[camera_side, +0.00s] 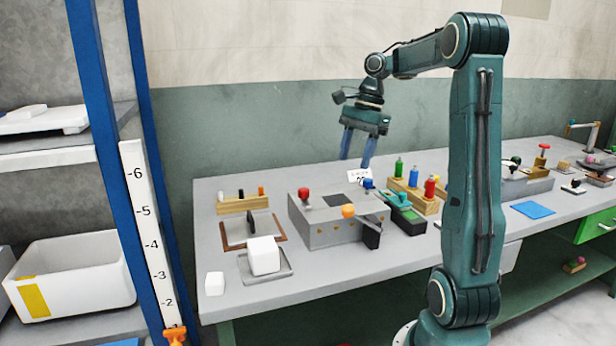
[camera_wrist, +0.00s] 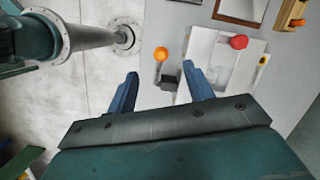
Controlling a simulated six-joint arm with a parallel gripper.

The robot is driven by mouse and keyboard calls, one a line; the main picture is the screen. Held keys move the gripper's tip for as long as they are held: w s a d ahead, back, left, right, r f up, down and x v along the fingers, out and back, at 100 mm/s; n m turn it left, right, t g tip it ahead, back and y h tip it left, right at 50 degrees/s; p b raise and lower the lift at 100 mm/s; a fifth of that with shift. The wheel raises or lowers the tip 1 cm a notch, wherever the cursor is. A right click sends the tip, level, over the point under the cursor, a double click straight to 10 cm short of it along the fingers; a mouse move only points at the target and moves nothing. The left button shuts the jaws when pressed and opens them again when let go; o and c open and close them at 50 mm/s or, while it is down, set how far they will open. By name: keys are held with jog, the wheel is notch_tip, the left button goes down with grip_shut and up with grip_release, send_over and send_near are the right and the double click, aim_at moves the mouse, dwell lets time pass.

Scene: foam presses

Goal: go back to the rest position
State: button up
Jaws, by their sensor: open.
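My gripper (camera_side: 357,147) hangs from my raised arm above the workbench, with its blue fingers spread apart and nothing between them. The wrist view also shows the orange knob (camera_wrist: 161,54) and the red knob (camera_wrist: 239,42). The fingers look apart from the block.
A white foam block (camera_side: 264,254) sits on a small tray at the bench's front left, with a smaller white cube (camera_side: 215,283) beside it. A wooden rack (camera_side: 414,193) with coloured bottles stands right of the press. A blue post (camera_side: 106,150) and shelves stand left. The air around my gripper is clear.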

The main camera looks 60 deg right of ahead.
jog(key=w+a+r+n+t+h, duration=0.1)
jog(key=a+r+n, duration=0.1)
jog(key=a+n, duration=1.15)
jog(key=s+a+f+n+t+h, duration=0.1)
jog(key=s+a+f+n, duration=0.3)
jog(key=s+a+n, duration=0.5)
jog(key=shift+s+a+f+t, duration=0.2)
jog(key=shift+a+t, duration=0.7)
jog(key=shift+a, duration=1)
